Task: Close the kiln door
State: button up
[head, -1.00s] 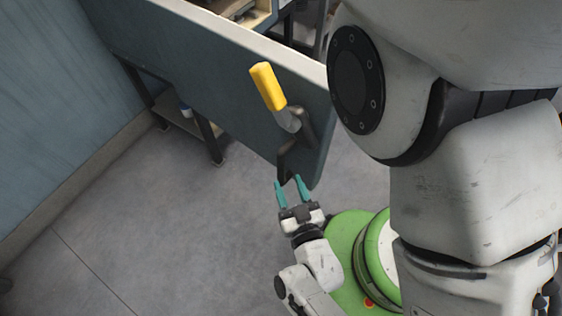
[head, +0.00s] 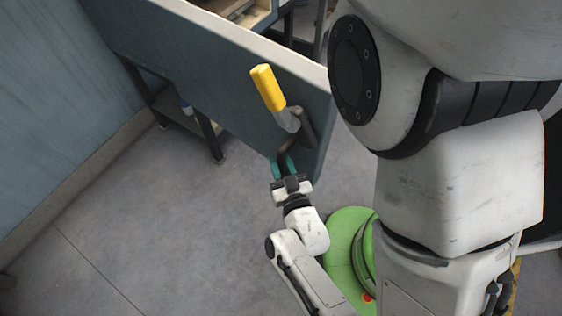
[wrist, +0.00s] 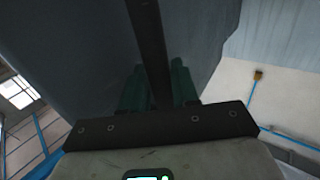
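The kiln door (head: 200,62) is a large blue-grey slab standing swung out in the head view. A yellow-tipped lever (head: 268,88) and a dark bent handle (head: 307,132) are on its outer face near the free end. My gripper (head: 283,164) is at the lower part of the dark handle, with its teal fingers on either side of it. In the wrist view, a dark bar (wrist: 148,45) runs between the two fingers (wrist: 158,88), in front of the door face (wrist: 90,40). Whether the fingers press on the bar is unclear.
The kiln's frame and a lit interior (head: 245,14) show at the top behind the door. Dark stand legs (head: 211,138) are under the door. A blue wall (head: 40,100) is at left. The grey floor (head: 150,225) is clear in front.

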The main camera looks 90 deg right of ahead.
grip_shut()
jog(key=shift+s, duration=0.1)
